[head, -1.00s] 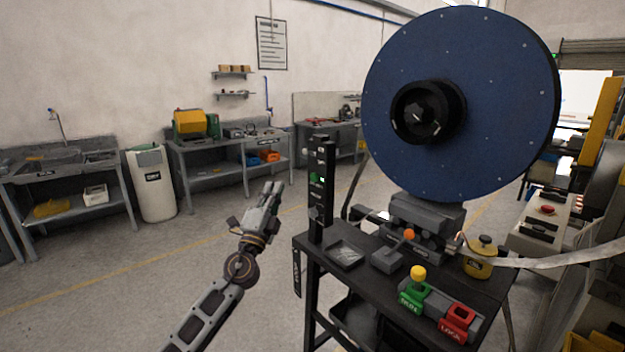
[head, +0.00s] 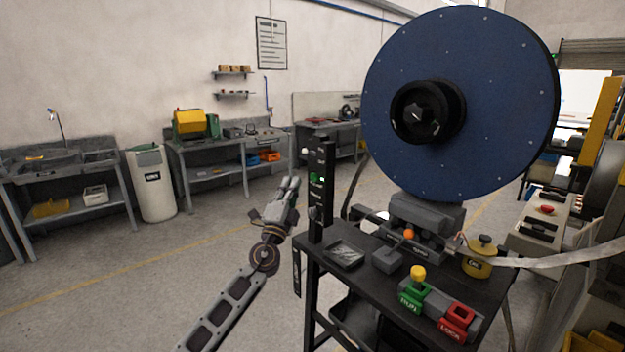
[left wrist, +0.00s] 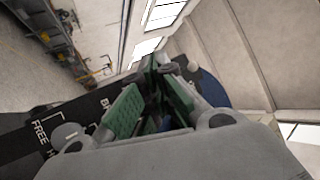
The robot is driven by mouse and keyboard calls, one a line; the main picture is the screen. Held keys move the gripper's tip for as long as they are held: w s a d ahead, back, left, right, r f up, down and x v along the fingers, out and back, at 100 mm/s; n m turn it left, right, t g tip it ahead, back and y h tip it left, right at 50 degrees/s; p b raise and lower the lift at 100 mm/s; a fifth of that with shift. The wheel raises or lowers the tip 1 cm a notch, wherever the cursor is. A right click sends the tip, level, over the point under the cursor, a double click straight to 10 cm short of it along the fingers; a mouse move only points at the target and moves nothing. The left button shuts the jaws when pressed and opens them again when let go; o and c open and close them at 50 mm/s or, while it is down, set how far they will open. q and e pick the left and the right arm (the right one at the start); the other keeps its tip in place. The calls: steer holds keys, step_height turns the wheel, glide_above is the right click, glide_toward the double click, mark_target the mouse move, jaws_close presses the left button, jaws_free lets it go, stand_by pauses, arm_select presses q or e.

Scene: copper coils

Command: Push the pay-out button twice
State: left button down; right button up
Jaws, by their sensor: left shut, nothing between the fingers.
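A black upright control panel (head: 322,225) stands at the left edge of the black machine table. It carries several small controls, one with a green mark (head: 316,180). Its labels are too small to read in the head view, so I cannot tell which control is the pay-out button. My left gripper (head: 292,181) is shut and empty, just left of the panel, fingers pointing up and away. I cannot tell whether it touches the panel. In the left wrist view the green-padded fingers (left wrist: 155,70) are together, and the panel (left wrist: 75,130) shows part of the word "FREE". My right gripper is out of view.
A large blue reel (head: 480,90) rises above the table (head: 330,255). On the table are a green RUN block (head: 411,297) with a yellow knob, a red LOCK block (head: 457,321) and an orange-knobbed lever (head: 408,234). The floor left of the table is clear.

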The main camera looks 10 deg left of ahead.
mark_target(314, 177)
arm_select(q)
steer(key=shift+w+d+b, duration=0.8)
steer(key=shift+w, duration=0.3)
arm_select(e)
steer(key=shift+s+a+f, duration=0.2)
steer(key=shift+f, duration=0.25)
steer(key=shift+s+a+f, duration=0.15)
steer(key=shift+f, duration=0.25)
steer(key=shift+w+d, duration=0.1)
arm_select(q)
steer(key=shift+w+d, duration=0.1)
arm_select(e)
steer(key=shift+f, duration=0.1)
arm_select(q)
steer(key=shift+w+d+b, duration=0.25)
steer(key=shift+w+b, duration=0.05)
steer(key=shift+b, duration=0.2)
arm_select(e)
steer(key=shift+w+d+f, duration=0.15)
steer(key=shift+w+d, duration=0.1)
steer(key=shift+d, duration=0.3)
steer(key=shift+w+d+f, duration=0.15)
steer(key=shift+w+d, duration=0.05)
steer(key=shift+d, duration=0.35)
